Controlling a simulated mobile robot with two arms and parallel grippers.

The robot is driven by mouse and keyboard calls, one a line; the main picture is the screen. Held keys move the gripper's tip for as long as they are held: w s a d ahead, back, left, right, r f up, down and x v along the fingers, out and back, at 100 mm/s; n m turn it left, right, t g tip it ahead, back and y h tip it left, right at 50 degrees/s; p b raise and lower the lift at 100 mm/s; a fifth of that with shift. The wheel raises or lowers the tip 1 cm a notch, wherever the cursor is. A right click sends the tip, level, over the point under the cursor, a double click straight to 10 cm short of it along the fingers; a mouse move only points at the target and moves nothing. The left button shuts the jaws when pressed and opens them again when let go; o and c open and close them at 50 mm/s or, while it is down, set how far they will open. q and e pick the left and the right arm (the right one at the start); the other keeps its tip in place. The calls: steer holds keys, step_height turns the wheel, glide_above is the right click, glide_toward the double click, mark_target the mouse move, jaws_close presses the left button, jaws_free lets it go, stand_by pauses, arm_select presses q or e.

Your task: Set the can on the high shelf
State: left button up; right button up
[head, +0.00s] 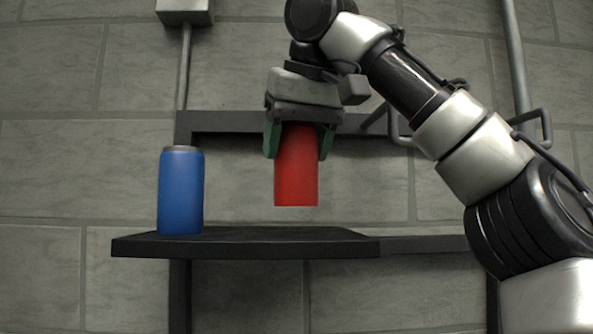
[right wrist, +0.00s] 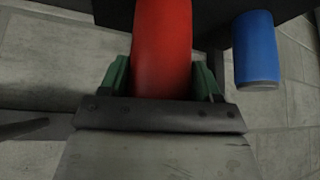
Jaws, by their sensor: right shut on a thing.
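A red can (head: 297,172) hangs upright in my right gripper (head: 298,145), whose green-padded fingers are shut on its upper part. Its lower end shows a gap above the dark shelf (head: 240,244) in the head view. In the right wrist view the red can (right wrist: 162,50) sits between the green fingers (right wrist: 163,80). A blue can (head: 181,190) stands upright on the left part of the shelf, apart from the red can. The blue can also shows at the upper right of the right wrist view (right wrist: 256,48). My left gripper is not in view.
A dark horizontal bar (head: 225,122) runs along the wall behind my right gripper. A grey box with a conduit (head: 184,12) is on the wall above the blue can. The shelf top right of the blue can looks clear. A pipe with a handle (head: 527,122) is at the right.

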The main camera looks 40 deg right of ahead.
mark_target(298, 167)
steer(key=shift+s+a+f, duration=0.15)
steer(key=shift+s+f, duration=0.05)
steer(key=shift+f, duration=0.05)
steer(key=shift+s+a+f, duration=0.1)
steer(key=shift+s+f, duration=0.05)
steer(key=shift+f, duration=0.3)
steer(key=shift+s+a+f, duration=0.1)
steer(key=shift+f, duration=0.3)
steer(key=shift+d+f, duration=0.1)
steer(key=shift+f, duration=0.25)
steer(key=shift+w+d+f, duration=0.25)
steer(key=shift+f, duration=0.1)
steer(key=shift+s+a, duration=0.1)
steer(key=shift+a, duration=0.1)
steer(key=o, duration=1.1)
steer(key=shift+c, duration=0.2)
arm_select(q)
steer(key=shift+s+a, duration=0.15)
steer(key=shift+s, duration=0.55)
arm_select(e)
steer(key=shift+o, duration=0.3)
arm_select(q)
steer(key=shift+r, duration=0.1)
arm_select(e)
steer(key=shift+r, duration=0.1)
